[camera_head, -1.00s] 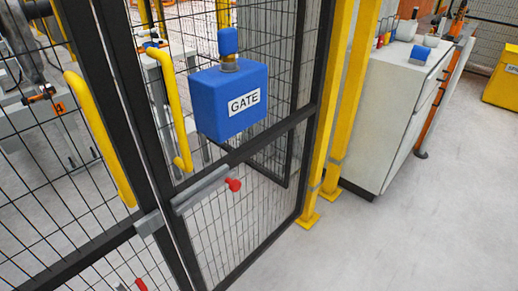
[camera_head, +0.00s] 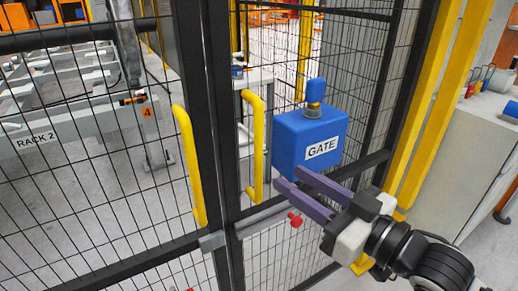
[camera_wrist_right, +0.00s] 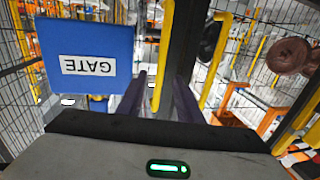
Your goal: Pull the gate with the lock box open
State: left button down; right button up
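The gate with the blue lock box (camera_head: 308,138) labelled GATE is a black-framed mesh leaf. It stands in line with the left leaf, seemingly closed. Its yellow handle (camera_head: 256,150) is left of the box. My right gripper (camera_head: 288,178) is open and empty, its purple fingers pointing at that handle from just below the box. In the right wrist view, where the label is upside down, the handle (camera_wrist_right: 162,60) shows between the fingertips (camera_wrist_right: 159,76), apparently ahead of them. A red knob (camera_head: 295,219) sits on the latch bar below. My left gripper is out of view.
The left leaf has its own yellow handle (camera_head: 189,165), close to the gate's. Behind the mesh stands a grey rack (camera_head: 85,127) labelled RACK 2. Yellow posts (camera_head: 430,105) and a pale cabinet (camera_head: 470,150) stand on the right.

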aim_at(261, 157)
jog(key=x, duration=0.7)
jog(key=p+x, duration=0.1)
jog(key=x, duration=0.2)
jog(key=shift+a+r, duration=0.2)
jog(key=shift+r, duration=0.2)
grip_shut()
